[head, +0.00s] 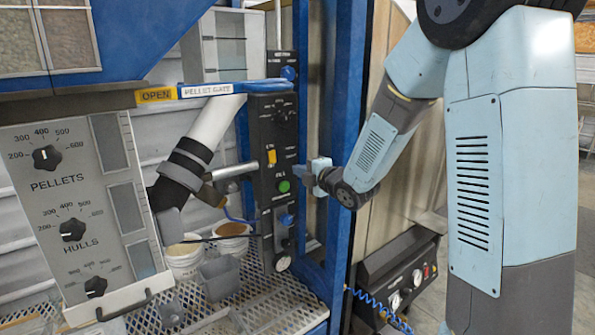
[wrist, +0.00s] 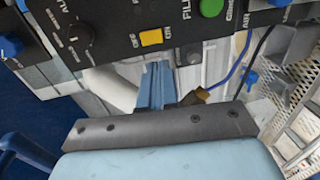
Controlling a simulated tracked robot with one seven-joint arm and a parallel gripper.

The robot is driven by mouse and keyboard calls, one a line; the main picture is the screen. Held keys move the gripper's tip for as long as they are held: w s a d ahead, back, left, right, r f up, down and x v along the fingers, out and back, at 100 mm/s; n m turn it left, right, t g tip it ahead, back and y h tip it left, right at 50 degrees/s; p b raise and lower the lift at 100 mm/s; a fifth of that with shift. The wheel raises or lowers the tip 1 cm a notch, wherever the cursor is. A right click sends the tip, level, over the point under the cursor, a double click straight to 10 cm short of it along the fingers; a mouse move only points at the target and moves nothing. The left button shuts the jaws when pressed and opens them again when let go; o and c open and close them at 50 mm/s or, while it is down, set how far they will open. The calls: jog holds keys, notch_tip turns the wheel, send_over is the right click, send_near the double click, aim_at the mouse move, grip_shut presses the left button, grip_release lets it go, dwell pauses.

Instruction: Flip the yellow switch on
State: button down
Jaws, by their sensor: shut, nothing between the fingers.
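The yellow switch (head: 271,157) is a small yellow rocker on the upright black control panel (head: 262,135), above a round green button (head: 284,186). In the wrist view the switch (wrist: 151,37) sits near the panel edge, with the green button (wrist: 211,8) to its right. Which way the switch is set is too small to tell. My gripper (head: 303,174) is to the right of the panel in the head view, pointing at it. In the wrist view its blue fingers (wrist: 156,68) are shut and empty, with their tips just below the switch in the picture. I see no clear contact.
A blue upright post (head: 342,130) stands right beside my gripper. A grey dial box (head: 80,200) and a white pipe (head: 215,120) are left of the panel. Buckets (head: 187,262) stand on the mesh shelf (head: 270,305) below. A blue lever (head: 289,73) is above.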

aim_at(273, 162)
jog(key=x, duration=1.1)
jog(key=shift+w+a, duration=0.25)
jog(key=shift+w, duration=0.05)
jog(key=shift+w+f, duration=0.1)
jog(key=shift+w, duration=0.05)
jog(key=s+d+f, duration=0.2)
jog(key=s+d, duration=0.5)
jog(key=s, duration=0.4)
jog(key=shift+s+d, duration=0.25)
jog(key=shift+d, duration=0.1)
jog(key=shift+r, duration=0.1)
